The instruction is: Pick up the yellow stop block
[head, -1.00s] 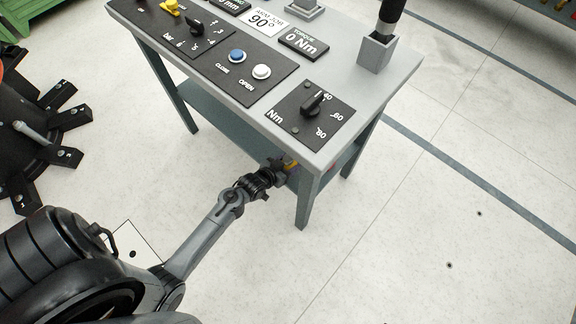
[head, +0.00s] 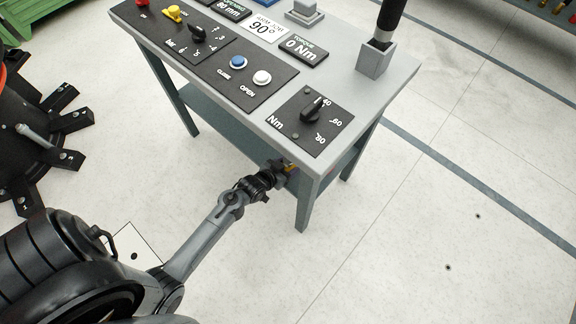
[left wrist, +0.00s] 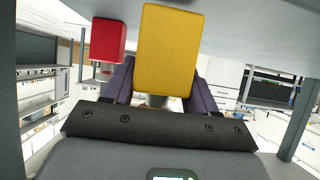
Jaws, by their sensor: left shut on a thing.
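The yellow stop block (left wrist: 168,50) fills the upper middle of the left wrist view, between the two dark fingers of my left gripper (left wrist: 160,85). The gripper is shut on it. The bench top hides most of that spot. I cannot tell whether the block touches the shelf. My right gripper is not in view.
A red block (left wrist: 107,40) is just left of the yellow one in the left wrist view. The grey bench (head: 350,95) carries a torque dial (head: 312,108), buttons and displays above my gripper. Its front leg (head: 304,205) is close to the gripper's right. Floor in front is clear.

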